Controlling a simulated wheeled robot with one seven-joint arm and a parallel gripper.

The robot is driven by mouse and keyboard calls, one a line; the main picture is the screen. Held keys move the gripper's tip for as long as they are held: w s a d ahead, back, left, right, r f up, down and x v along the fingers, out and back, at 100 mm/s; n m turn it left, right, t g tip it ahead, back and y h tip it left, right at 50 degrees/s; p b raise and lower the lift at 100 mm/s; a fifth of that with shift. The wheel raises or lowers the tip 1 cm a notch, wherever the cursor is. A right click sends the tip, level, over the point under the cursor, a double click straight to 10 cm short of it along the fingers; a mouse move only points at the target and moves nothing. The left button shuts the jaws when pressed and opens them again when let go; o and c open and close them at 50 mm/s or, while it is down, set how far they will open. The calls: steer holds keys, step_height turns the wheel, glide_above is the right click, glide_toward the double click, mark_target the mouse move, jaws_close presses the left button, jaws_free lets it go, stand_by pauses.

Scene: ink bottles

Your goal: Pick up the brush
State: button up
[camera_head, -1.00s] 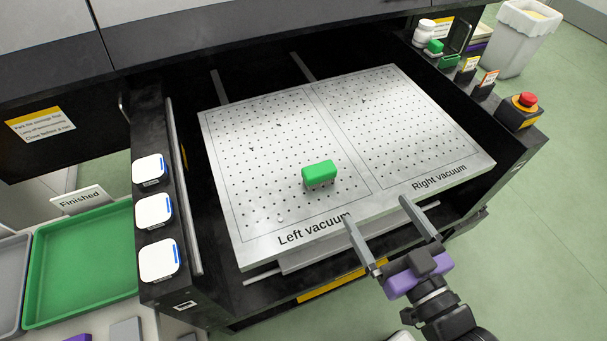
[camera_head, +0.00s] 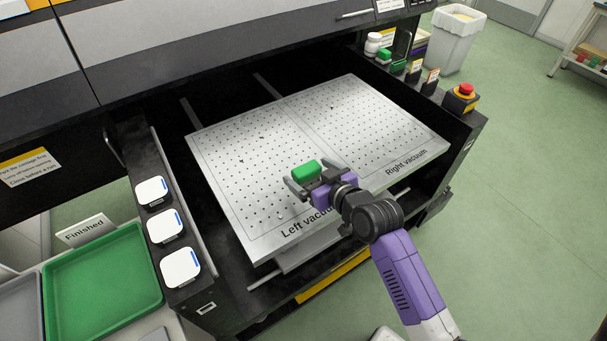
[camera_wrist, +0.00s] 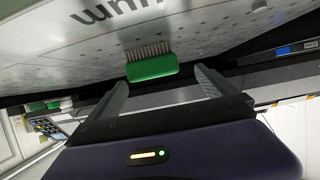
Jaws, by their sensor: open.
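The brush has a green back and pale bristles. In the head view the brush (camera_head: 306,170) sits on the left half of the perforated metal plate (camera_head: 232,222), near the front "Left vacuum" label. My gripper (camera_head: 314,182) is at the brush, its two grey fingers apart. In the wrist view the brush (camera_wrist: 151,66) shows with its bristles against the plate, ahead of my gripper (camera_wrist: 160,85) and between the lines of its open fingers. The fingers do not appear to touch it. In the head view my gripper hides part of the plate's front label.
The plate lies in an open black drawer. Three white square items (camera_head: 165,226) stand on its left rim. A green tray (camera_head: 103,283) with a "Finished" sign (camera_head: 86,230) lies at left.

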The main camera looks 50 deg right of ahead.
mark_target(301, 166)
steer(key=shift+s+d+f+p+x, duration=0.1)
steer(key=shift+p+x, duration=0.1)
steer(key=shift+x, duration=0.85)
steer(key=shift+s+d+f+p+x, duration=0.1)
steer(key=shift+p+x, duration=0.05)
steer(key=shift+x, duration=0.9)
steer(key=shift+d+f+p+x, duration=0.1)
steer(key=shift+d+p+x, duration=0.1)
steer(key=shift+x, duration=0.85)
steer(key=shift+c, duration=0.3)
steer(key=c, duration=1.4)
